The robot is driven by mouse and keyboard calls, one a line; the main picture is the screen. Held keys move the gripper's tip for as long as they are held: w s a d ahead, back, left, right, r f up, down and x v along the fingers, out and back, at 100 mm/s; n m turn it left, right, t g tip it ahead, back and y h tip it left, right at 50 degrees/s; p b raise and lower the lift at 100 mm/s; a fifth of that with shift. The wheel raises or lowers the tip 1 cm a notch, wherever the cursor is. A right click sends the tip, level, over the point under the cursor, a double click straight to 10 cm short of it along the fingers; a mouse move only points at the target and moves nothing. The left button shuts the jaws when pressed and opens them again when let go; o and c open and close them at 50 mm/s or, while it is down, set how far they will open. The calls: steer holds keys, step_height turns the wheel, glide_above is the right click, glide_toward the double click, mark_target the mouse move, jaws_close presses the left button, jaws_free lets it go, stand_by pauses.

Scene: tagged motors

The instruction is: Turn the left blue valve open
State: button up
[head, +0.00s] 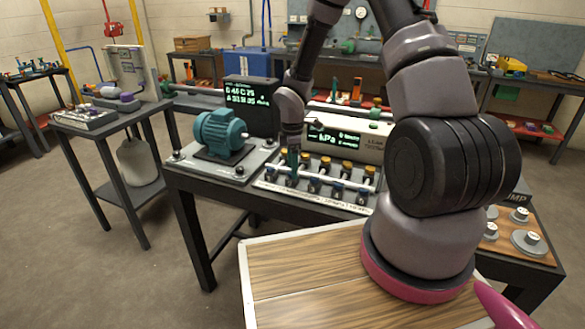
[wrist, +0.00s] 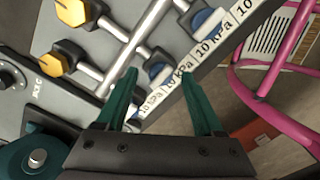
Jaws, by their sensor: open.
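A valve manifold (head: 256,184) with a row of blue valves in front and a row of yellow valves behind lies on the dark bench. My gripper (head: 293,165) points down over the left part of the manifold. In the wrist view, my gripper (wrist: 160,76) is open, with its green fingers apart. A blue valve (wrist: 157,70) shows between and beyond the fingertips; I cannot tell whether they touch it. Another blue valve (wrist: 205,20) shows farther up. A bit of blue near the left finger is mostly hidden, so which valve is leftmost is unclear.
A teal motor (head: 221,132) stands left of the manifold and also shows in the wrist view (wrist: 38,158). Yellow valves (wrist: 65,57) and a silver pipe (wrist: 128,52) lie close by the fingers. A kPa display (head: 335,137) stands behind. A pink tubular frame (wrist: 240,75) is at right.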

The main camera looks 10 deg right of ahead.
steer(key=shift+f, duration=0.35)
jaws_close()
